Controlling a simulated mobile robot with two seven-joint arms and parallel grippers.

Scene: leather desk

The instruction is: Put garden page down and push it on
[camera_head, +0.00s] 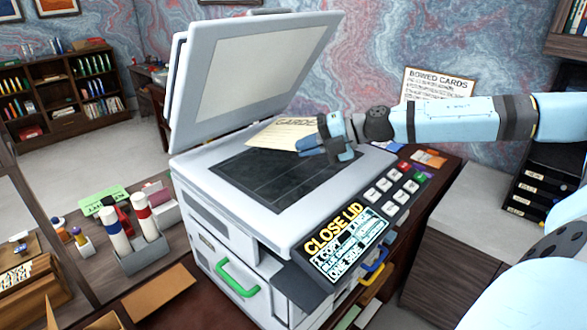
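The garden page (278,133) is a cream sheet with dark lettering, partly readable as "GARDE". It is over the back edge of the copier's dark glass (262,176), near the lid hinge. I cannot tell whether it lies flat or is held slightly above. My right gripper (325,152) is at the page's right end, over the back right of the glass, and covers part of that end. Whether its fingers are closed on the page is not clear. The copier lid (262,70) stands open. My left gripper is not in view.
The copier's screen (345,243) reads "CLOSE LID", with buttons (385,185) beside it. A green handle (236,278) is on the front. A holder with bottles (145,250) stands left of the copier. A "BOWED CARDS" sign (438,84) is behind my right arm.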

